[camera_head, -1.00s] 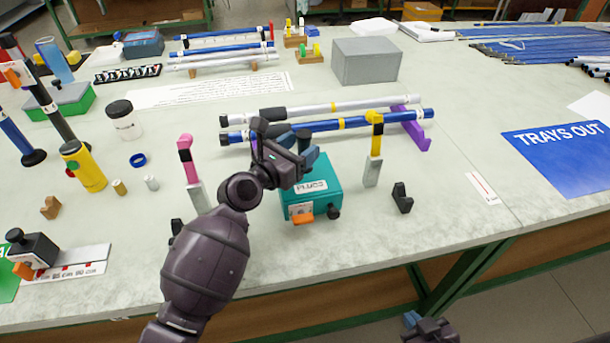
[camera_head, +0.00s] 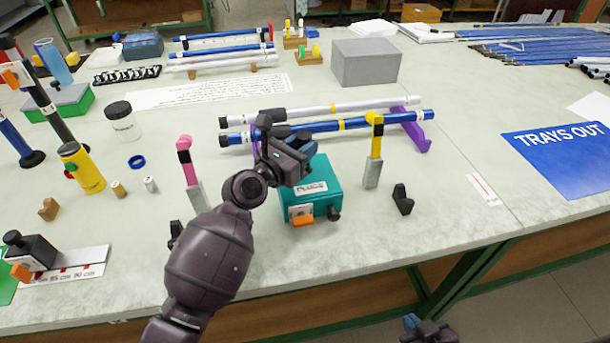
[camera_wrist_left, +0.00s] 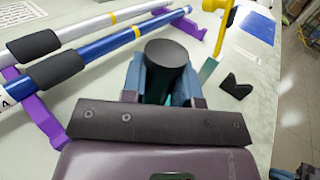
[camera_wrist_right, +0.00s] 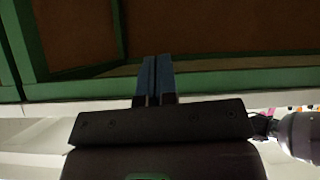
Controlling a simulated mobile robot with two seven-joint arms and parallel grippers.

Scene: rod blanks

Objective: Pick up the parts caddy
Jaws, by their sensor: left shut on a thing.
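A teal box lettered PLUGS (camera_head: 320,178), apparently the parts caddy, is near the table's front edge, with an orange part and a black knob on its front. My left gripper (camera_head: 302,155) is over its top and hides part of it. In the left wrist view the gripper is shut on a black round-topped knob (camera_wrist_left: 167,52), with a little teal showing below. I cannot tell whether the box touches the table. My right gripper (camera_head: 413,322) is low, beyond the table's front edge; its fingers are together and empty in the right wrist view (camera_wrist_right: 155,78).
A pink-topped post (camera_head: 187,160) and a yellow-topped post (camera_head: 375,150) flank the box. Behind it, rods (camera_head: 345,126) rest on purple supports (camera_head: 418,135). A black notched block (camera_head: 402,200) lies to the right. The table between it and the blue sign (camera_head: 565,155) is mostly clear.

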